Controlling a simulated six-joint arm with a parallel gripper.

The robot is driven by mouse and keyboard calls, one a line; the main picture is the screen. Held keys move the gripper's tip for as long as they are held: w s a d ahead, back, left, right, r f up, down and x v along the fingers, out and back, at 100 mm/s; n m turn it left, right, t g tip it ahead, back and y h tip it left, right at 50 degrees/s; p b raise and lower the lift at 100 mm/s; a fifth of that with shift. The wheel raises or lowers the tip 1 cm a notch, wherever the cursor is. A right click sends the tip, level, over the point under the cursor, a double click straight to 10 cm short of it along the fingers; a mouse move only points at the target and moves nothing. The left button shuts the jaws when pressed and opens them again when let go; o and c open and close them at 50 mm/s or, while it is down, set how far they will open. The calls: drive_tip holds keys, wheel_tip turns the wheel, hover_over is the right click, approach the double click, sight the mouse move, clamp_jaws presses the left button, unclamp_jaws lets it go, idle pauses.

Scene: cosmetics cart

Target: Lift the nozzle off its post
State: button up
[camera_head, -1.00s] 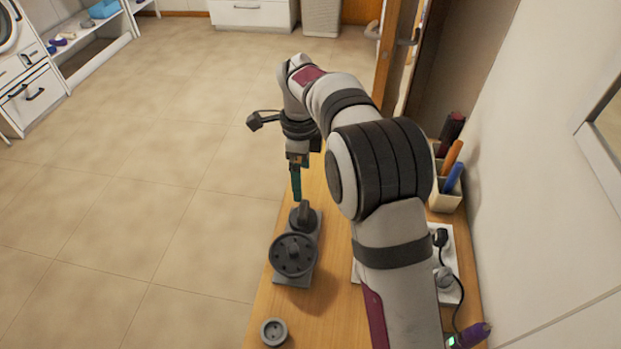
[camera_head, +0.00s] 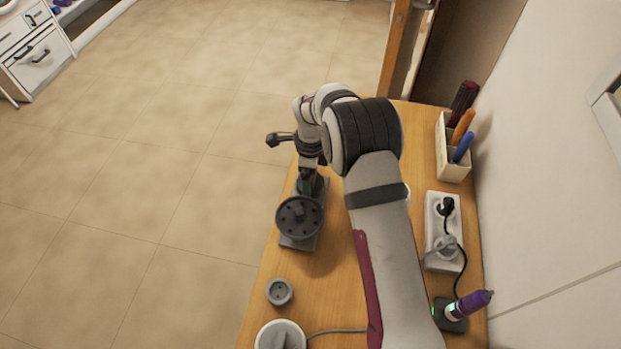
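A grey stand (camera_head: 297,243) is near the left edge of the wooden table, with a round dark disc with holes (camera_head: 299,217) at its front. Behind the disc is a dark grey piece (camera_head: 318,188) at the back of the stand, which looks like the nozzle on its post. It is mostly hidden by my gripper and the disc.
A small grey cup (camera_head: 279,292) and a white round device (camera_head: 281,337) with a cable stand nearer the front. A pen holder (camera_head: 452,165), a power strip (camera_head: 443,228) and a purple tool in a dark base (camera_head: 455,322) line the right wall. The table's left edge is close to the stand.

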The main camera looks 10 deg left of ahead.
drive_tip(key=c, duration=0.9)
drive_tip(key=shift+r, duration=0.1)
drive_tip(key=shift+c, duration=0.3)
